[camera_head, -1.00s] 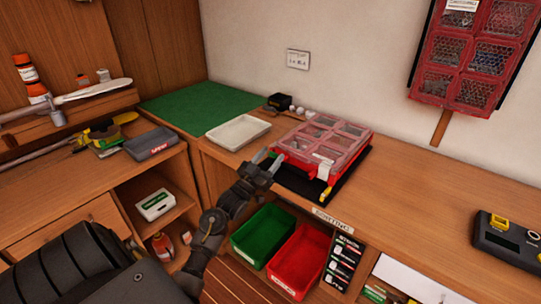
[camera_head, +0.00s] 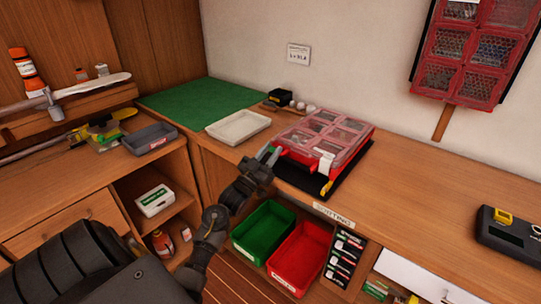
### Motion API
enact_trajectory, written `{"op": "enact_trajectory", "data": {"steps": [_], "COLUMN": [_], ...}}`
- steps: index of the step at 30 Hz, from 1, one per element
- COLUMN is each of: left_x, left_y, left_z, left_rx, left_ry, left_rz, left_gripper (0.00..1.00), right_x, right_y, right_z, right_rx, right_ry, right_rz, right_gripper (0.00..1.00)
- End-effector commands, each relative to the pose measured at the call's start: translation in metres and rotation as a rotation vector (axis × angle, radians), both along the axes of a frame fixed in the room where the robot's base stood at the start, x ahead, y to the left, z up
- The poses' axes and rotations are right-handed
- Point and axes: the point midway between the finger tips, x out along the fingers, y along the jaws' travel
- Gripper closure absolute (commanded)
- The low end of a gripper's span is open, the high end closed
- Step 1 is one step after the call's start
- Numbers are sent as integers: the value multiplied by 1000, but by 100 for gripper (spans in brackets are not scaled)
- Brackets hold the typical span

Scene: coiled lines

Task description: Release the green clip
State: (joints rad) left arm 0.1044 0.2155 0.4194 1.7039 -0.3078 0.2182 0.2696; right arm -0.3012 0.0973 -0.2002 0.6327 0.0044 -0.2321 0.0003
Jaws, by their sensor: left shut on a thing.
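The red case (camera_head: 322,138) with clear lid compartments lies on a black mat (camera_head: 350,167) on the bench. A yellow clip (camera_head: 326,187) and a white tag (camera_head: 324,166) show at its front right. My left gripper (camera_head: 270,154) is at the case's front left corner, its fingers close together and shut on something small. That thing is hidden by the fingers. From its place at the case's edge it appears to be the green clip, but no green of it can be made out. My right gripper is not in view.
A white tray (camera_head: 238,127) and a green mat (camera_head: 200,105) lie left of the case. A green bin (camera_head: 264,233) and a red bin (camera_head: 300,256) stand under the bench edge. A dark device (camera_head: 508,238) sits far right. The bench between is clear.

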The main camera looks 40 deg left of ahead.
Motion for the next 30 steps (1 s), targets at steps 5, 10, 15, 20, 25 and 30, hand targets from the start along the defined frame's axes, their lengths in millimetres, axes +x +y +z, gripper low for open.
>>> {"op": "enact_trajectory", "data": {"steps": [5, 10, 15, 20, 25, 30], "left_x": [-1, -1, -1, -1, -4, -24], "left_y": [0, 0, 0, 0, 0, -1], "left_z": [-1, -1, -1, -1, -4, -17], "left_rx": [1, 1, 1, 1, 1, 1], "left_ry": [-34, -33, -33, -32, -32, -30], "left_rz": [0, 0, 0, 0, 0, 0], "left_gripper": [92, 92, 47, 47, 47, 47], "right_x": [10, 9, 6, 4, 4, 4], "right_y": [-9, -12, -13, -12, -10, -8], "right_z": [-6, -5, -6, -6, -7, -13], "right_rx": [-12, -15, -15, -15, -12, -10], "right_ry": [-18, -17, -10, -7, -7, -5], "right_rz": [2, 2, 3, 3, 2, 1], "right_gripper": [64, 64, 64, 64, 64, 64]}}
